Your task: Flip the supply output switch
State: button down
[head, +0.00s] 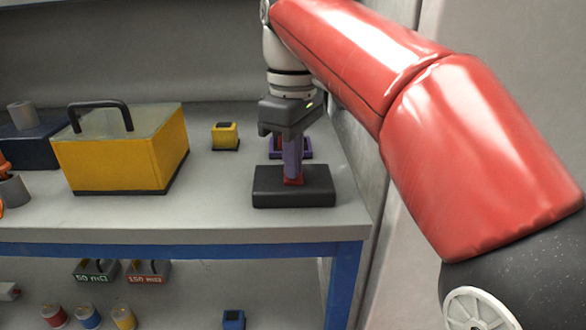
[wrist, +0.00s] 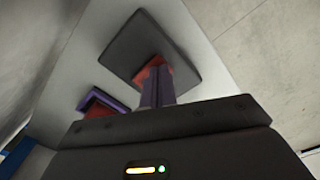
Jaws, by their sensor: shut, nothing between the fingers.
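A dark flat box (head: 310,199) lies near the right front edge of the bench top, and it also shows in the wrist view (wrist: 124,50). A small red part (head: 293,182), which looks like the switch, is on top of it. It also shows in the wrist view (wrist: 160,73). My gripper (head: 292,177) points straight down over the box, with its purple fingers together and nothing held. The fingertips are at the red part and partly hide it. I cannot tell whether they touch it or which way it is tilted.
A purple open frame (head: 305,154) stands just behind my gripper. A small yellow block (head: 225,136) and a large yellow case (head: 120,155) with a black handle are to the left. A wall is close on the right. Several small items stand on the shelf below.

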jog(key=shift+r+p, duration=2.35)
jog(key=shift+r, duration=1)
